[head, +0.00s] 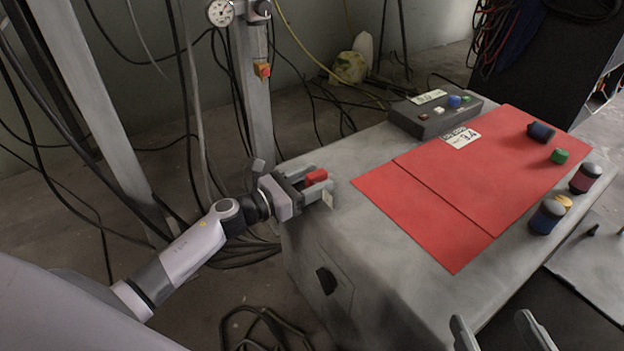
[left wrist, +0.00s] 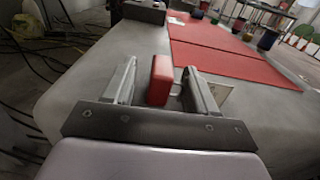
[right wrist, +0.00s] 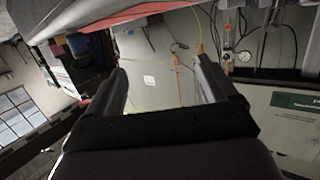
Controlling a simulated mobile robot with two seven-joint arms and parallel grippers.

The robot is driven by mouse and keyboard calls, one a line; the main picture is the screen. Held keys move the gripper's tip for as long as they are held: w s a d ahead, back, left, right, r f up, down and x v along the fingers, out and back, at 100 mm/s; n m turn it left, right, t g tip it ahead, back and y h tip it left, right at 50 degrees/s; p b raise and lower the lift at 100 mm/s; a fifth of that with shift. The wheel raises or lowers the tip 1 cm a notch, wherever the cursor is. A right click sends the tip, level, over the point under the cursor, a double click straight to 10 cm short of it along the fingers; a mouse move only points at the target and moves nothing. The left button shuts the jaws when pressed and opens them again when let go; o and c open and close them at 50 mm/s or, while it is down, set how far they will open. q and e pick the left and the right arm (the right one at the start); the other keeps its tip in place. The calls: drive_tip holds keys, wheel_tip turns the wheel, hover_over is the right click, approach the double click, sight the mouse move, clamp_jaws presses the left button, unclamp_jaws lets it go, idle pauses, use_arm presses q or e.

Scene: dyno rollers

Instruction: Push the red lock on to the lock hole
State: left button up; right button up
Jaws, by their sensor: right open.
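The red lock (head: 316,176) is a small red block at the left back corner of the grey cabinet. My left gripper (head: 312,186) is at that corner with its fingers on either side of the lock. In the left wrist view the red lock (left wrist: 160,80) stands upright between the fingers (left wrist: 160,88), with a gap on both sides, so the gripper looks open. I cannot make out the lock hole. My right gripper (head: 500,332) is open and empty at the bottom edge of the head view, away from the lock.
The grey cabinet top (head: 400,255) carries a red mat (head: 480,180), a control box (head: 432,118) with buttons, and several coloured cylinders such as a green one (head: 559,156). Posts and hanging cables stand at the left. The cabinet's front left top is clear.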

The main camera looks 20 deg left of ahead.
use_arm(q)
drive_tip(key=shift+s+a, duration=0.35)
drive_tip(key=shift+s, duration=0.15)
drive_tip(key=p+v, duration=0.1)
drive_tip(key=v, duration=0.3)
drive_tip(key=shift+s+a, duration=0.15)
drive_tip(key=shift+s, duration=0.1)
drive_tip(key=shift+s+a, duration=0.4)
drive_tip(key=shift+s, duration=0.2)
use_arm(e)
drive_tip(key=shift+w+a+f+g, duration=0.2)
drive_tip(key=shift+a+g, duration=0.1)
drive_tip(key=shift+a, duration=0.1)
drive_tip(key=shift+r, duration=0.1)
